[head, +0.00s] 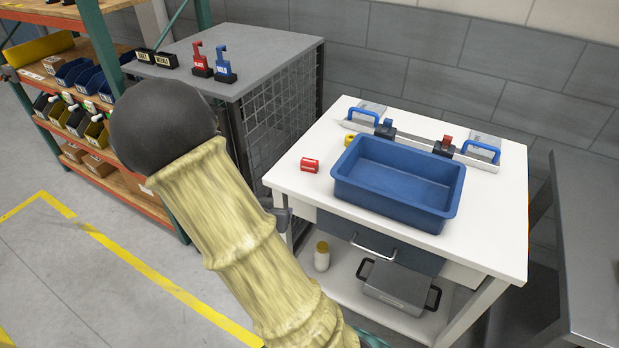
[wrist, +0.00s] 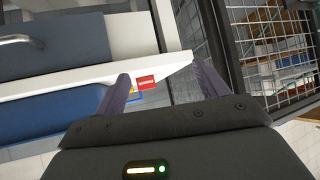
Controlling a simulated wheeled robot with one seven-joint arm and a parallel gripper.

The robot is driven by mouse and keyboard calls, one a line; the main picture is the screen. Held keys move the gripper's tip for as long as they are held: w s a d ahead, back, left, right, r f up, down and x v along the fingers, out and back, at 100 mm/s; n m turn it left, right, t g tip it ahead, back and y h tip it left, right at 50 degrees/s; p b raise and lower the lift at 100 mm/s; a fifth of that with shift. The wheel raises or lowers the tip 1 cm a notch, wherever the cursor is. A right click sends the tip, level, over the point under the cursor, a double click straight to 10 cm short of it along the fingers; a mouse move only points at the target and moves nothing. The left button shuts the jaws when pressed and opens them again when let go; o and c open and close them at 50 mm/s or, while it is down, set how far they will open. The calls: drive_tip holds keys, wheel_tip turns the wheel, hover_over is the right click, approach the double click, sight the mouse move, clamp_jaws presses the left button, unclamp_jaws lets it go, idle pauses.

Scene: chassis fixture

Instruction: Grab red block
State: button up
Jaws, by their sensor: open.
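The red block (head: 310,165) lies on the white table (head: 290,182) near its left side, left of the blue bin (head: 351,190). It also shows in the wrist view (wrist: 147,82), between the two purple fingers and beyond them. My gripper (wrist: 158,72) is open, with nothing between its fingers. It is apart from the block. In the head view my sleeved arm stands in front of the table's left edge and hides most of the gripper.
A fixture rail (head: 415,138) with blue handles lies along the table's back. A small yellow piece (head: 349,140) is by the bin's back left corner. A mesh-sided grey cabinet (head: 285,100) stands left of the table. A metal case (head: 398,285) is on the lower shelf.

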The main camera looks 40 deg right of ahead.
drive_tip(key=d+r+m+t+h+b, duration=0.1)
drive_tip(key=d+h+b, duration=0.1)
drive_tip(key=d+h, duration=0.4)
drive_tip(key=shift+r+m+t+b, duration=0.3)
drive_tip(key=shift+t, duration=0.1)
approach(308, 167)
drive_tip(key=x, duration=0.5)
drive_tip(key=shift+d+r+p, duration=0.2)
drive_tip(key=shift+r+p, duration=0.1)
drive_tip(key=shift+r, duration=0.1)
drive_tip(key=shift+w+d+f, duration=0.1)
drive_tip(key=shift+w+d, duration=0.2)
drive_tip(key=shift+d, duration=0.05)
drive_tip(key=shift+f+p+x, duration=0.15)
drive_tip(key=shift+x, duration=1.1)
drive_tip(key=shift+f+p+x, duration=0.15)
drive_tip(key=shift+f+x, duration=0.05)
drive_tip(key=shift+x, duration=1.1)
